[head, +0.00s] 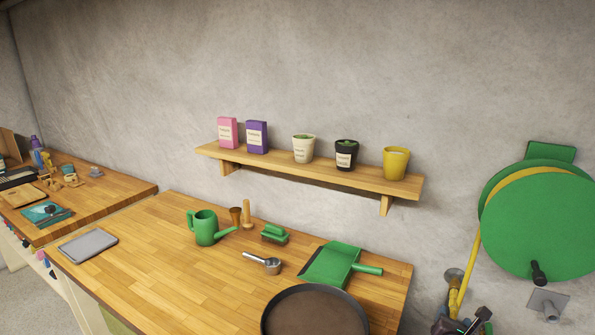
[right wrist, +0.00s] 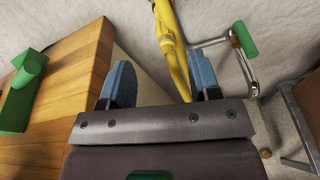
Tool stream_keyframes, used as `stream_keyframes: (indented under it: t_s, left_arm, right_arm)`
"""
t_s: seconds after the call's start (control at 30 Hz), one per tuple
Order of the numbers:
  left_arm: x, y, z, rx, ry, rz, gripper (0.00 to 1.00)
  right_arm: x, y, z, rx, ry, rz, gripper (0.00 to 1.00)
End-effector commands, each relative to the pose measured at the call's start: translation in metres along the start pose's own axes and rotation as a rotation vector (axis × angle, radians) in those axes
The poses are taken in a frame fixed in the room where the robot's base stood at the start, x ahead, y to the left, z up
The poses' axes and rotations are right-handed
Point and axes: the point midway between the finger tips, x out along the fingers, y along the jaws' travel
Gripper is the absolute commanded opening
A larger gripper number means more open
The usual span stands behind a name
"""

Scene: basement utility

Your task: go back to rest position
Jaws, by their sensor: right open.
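My right gripper (head: 464,323) shows at the bottom edge of the head view, right of the wooden table (head: 140,240) and below the green hose reel. In the right wrist view my right gripper (right wrist: 161,82) has its two blue-grey fingers wide apart, with nothing held between them. A yellow hose (right wrist: 172,45) runs down behind the fingers, close to the right one. I cannot tell how far it is from them. My left gripper is not in view.
The table's right edge (right wrist: 100,70) lies left of the gripper. A green dustpan (head: 330,265), dark round tray (head: 315,312) and green watering can (head: 205,228) stand on the table. The hose reel (head: 545,220) and its crank handle (right wrist: 244,40) are close on the right.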

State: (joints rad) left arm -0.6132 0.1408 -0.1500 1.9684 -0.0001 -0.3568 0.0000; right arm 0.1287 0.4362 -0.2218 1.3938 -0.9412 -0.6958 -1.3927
Motion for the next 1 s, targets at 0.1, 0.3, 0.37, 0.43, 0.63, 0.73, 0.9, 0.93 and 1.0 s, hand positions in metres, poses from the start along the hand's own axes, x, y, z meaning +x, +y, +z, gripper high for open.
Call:
stream_keyframes:
  t_s: [0.1,0.3,0.37,0.43,0.63,0.73,0.9,0.93,1.0]
  left_arm:
    - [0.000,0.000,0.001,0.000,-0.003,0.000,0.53]
    - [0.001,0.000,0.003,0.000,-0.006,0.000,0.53]
    - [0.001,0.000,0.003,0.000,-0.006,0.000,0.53]
    - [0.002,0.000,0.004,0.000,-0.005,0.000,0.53]
    - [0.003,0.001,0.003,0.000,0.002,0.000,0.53]
    - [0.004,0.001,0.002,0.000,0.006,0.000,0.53]
    - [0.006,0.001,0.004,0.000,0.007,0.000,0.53]
    - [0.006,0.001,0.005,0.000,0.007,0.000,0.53]
    - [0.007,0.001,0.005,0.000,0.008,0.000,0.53]
  right_arm:
    - [-0.003,0.015,0.002,0.287,0.046,0.047,0.57]
    - [-0.026,0.053,0.002,0.865,0.189,0.126,0.57]
    - [-0.039,0.061,-0.004,1.044,0.250,0.132,0.57]
    - [-0.057,0.067,-0.013,1.258,0.329,0.126,0.57]
    - [-0.122,0.069,-0.043,1.857,0.560,0.030,0.57]
    - [-0.156,0.062,-0.056,2.110,0.650,-0.052,0.57]
    - [-0.210,0.040,-0.077,2.404,0.726,-0.199,0.57]
    - [-0.219,0.035,-0.080,2.438,0.730,-0.223,0.57]
    - [-0.240,0.020,-0.090,2.488,0.723,-0.280,0.57]
